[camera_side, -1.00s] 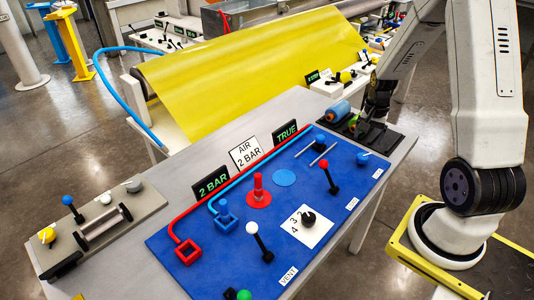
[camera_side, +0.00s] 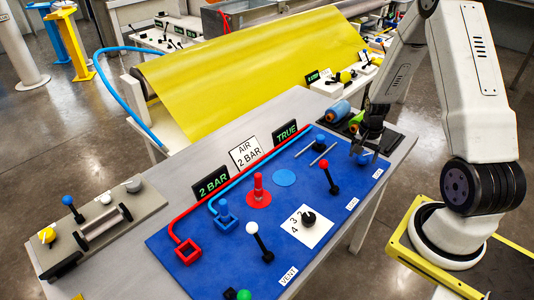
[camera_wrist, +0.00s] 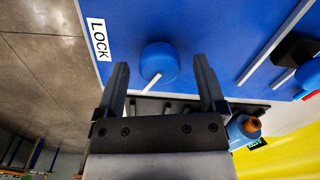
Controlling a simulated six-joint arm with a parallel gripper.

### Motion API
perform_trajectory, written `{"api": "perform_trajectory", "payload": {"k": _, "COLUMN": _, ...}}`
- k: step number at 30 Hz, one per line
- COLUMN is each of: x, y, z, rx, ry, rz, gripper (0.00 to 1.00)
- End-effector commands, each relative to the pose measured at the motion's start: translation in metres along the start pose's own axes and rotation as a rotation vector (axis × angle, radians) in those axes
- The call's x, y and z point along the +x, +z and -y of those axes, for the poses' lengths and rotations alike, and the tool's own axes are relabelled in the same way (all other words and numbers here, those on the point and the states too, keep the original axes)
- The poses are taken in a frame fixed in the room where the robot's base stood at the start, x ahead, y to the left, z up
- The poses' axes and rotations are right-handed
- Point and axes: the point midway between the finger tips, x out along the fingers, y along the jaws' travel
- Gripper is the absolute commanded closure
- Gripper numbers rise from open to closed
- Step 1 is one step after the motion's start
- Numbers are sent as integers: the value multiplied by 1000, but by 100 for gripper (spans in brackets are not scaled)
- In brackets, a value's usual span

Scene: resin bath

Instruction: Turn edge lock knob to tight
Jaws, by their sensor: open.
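The edge lock knob is a round blue knob (camera_wrist: 160,62) with a white pointer line, on the blue panel (camera_wrist: 215,30) beside a white "LOCK" label (camera_wrist: 99,38). In the wrist view the knob lies between and just beyond the tips of my open gripper (camera_wrist: 160,75), with a gap on both sides. In the wrist view its white line points down and to the left. In the side view my gripper (camera_side: 368,150) is over the right end of the panel, and the knob (camera_side: 362,160) is partly hidden by it.
A red-topped lever (camera_side: 325,165) and a white-topped lever (camera_side: 252,229) stand on the panel. A numbered black knob (camera_side: 308,219) sits near the front. Spools (camera_side: 338,111) lie on a dark tray behind my gripper. Yellow sheet (camera_side: 255,65) spans the back.

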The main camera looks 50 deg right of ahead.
Motion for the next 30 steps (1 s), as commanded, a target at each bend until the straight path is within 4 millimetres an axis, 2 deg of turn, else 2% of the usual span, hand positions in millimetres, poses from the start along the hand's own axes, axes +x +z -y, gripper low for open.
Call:
{"api": "perform_trajectory", "payload": {"k": 7, "x": 1, "y": 0, "z": 0, "rx": 0, "ry": 0, "rz": 0, "gripper": 11}}
{"api": "perform_trajectory", "payload": {"k": 8, "x": 1, "y": 0, "z": 0, "rx": 0, "ry": 0, "rz": 0, "gripper": 14}}
{"api": "perform_trajectory", "payload": {"k": 16, "x": 0, "y": 0, "z": 0, "rx": 0, "ry": 0, "rz": 0, "gripper": 100}}
{"api": "perform_trajectory", "payload": {"k": 30, "x": 0, "y": 0, "z": 0, "rx": -73, "ry": 0, "rz": 2, "gripper": 100}}
